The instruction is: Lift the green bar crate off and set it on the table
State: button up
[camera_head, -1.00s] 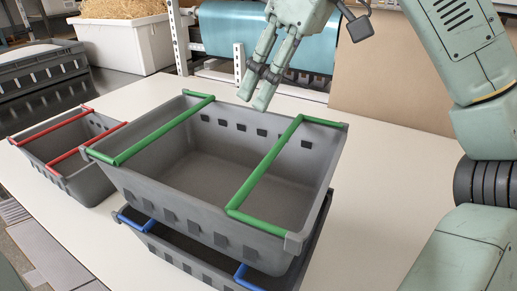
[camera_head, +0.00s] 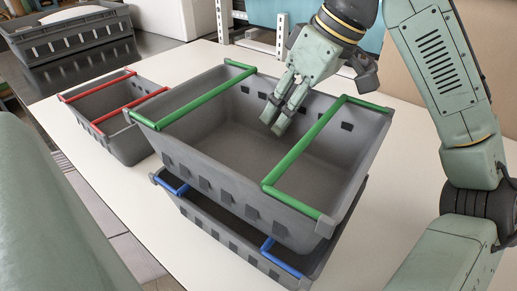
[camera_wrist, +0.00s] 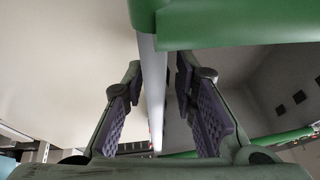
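The green bar crate (camera_head: 195,165) is a grey open box with two green bars across its top. It looks empty and sits upright on the blue bar crate (camera_head: 207,227), whose blue bars peek out below. My gripper (camera_head: 273,122) hangs at the far long wall of the green bar crate, fingers pointing down. In the wrist view my gripper (camera_wrist: 160,78) is open, its two purple-padded fingers apart, with the pale crate rim (camera_wrist: 153,85) running between them. A green bar (camera_wrist: 235,22) crosses the top of that view. Contact with the rim cannot be told.
A smaller grey crate with red bars (camera_head: 122,142) stands on the pale table (camera_head: 135,215) to the left. Another dark grey crate (camera_head: 75,45) is at the back left. A white metal rack (camera_head: 258,45) stands behind. Bare table lies in front and to the left.

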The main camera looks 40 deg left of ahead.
jog(key=shift+a+f, duration=0.1)
jog(key=shift+f, duration=0.1)
jog(key=shift+c, duration=0.3)
grip_shut()
dwell(0.5)
